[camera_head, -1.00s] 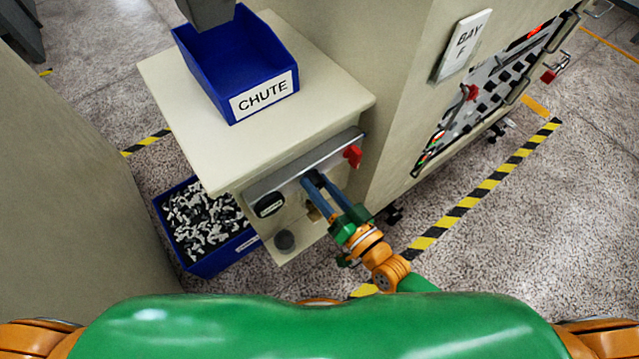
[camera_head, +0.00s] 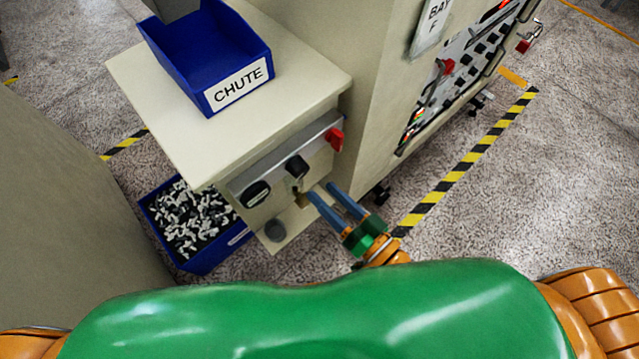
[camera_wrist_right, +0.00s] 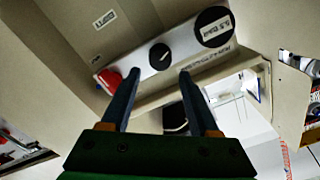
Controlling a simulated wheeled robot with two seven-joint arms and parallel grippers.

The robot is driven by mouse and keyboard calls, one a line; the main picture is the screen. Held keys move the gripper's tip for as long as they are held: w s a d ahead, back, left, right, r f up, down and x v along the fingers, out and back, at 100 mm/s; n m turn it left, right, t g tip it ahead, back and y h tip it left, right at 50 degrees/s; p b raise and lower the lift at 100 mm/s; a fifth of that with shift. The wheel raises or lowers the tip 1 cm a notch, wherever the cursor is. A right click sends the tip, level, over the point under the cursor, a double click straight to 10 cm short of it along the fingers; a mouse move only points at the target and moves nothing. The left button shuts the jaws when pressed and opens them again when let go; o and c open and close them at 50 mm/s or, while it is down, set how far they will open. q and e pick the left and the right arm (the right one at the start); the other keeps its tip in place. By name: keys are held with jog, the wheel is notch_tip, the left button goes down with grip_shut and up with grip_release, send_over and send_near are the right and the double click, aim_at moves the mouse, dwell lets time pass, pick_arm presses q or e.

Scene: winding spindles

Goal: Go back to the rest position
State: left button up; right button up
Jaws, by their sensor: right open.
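My right gripper (camera_head: 322,193) is open and empty in front of the control panel (camera_head: 285,160) of the beige cabinet. Its two blue fingers point at the panel, apart from the black knob (camera_head: 297,166), which is now uncovered. In the right wrist view the spread fingers (camera_wrist_right: 155,74) frame the panel strip, with the black knob (camera_wrist_right: 159,55) seen between and beyond them. A round dial (camera_head: 257,194) and a red switch (camera_head: 335,138) sit on either side of the knob. My left gripper is not in view.
A blue bin labelled CHUTE (camera_head: 238,92) stands on the cabinet top (camera_head: 150,90). A blue crate (camera_head: 205,262) of small black and white parts sits on the floor at left. The machine marked BAY F (camera_head: 385,70) stands at right. Floor beyond the striped tape (camera_head: 470,160) is clear.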

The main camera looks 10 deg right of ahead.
jog(key=s+d+f+n+g+h, duration=0.1)
jog(key=s+d+f+g+h, duration=0.25)
jog(key=f, duration=0.55)
jog(key=s+d+f+g+h, duration=0.2)
jog(key=d+f, duration=0.3)
jog(key=f, duration=0.4)
jog(key=s+d+f+n+g+h, duration=0.1)
jog(key=s+d+f+g+h, duration=0.25)
jog(key=f, duration=0.55)
jog(key=s+d+f+g+h+p, duration=0.1)
jog(key=s+f+g, duration=0.1)
jog(key=s, duration=0.5)
jog(key=s+d+f+g+h+p, duration=0.1)
jog(key=s+f+g, duration=0.15)
jog(key=s, duration=0.45)
notch_tip(320, 180, up, 12)
jog(key=w+p, duration=0.1)
jog(key=p, duration=1)
jog(key=shift+d+r, duration=0.2)
